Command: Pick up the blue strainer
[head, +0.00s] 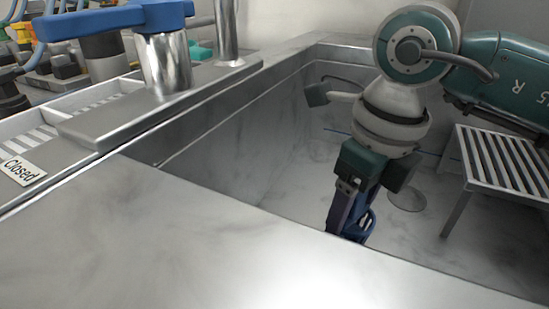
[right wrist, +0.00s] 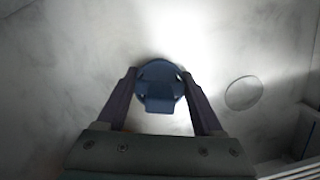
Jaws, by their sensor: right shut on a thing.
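The blue strainer (right wrist: 160,84) is between the fingers of my right gripper in the right wrist view, a small round dark-blue piece with a tab toward the gripper. My right gripper (right wrist: 160,92) is shut on it. In the head view my right gripper (head: 347,232) points down inside the sink basin. A bit of the strainer (head: 366,222) shows beside its fingers, and the rest is hidden behind the counter edge. I cannot tell whether the strainer touches the basin floor. My left gripper is not in view.
The metal sink basin (head: 225,155) surrounds my right gripper. A round drain (head: 407,196) lies on its floor, with a slatted rack (head: 510,165) at the right. The front counter (head: 180,250) is bare. A blue-handled valve (head: 120,18) and a "Closed" label (head: 22,170) are at the left.

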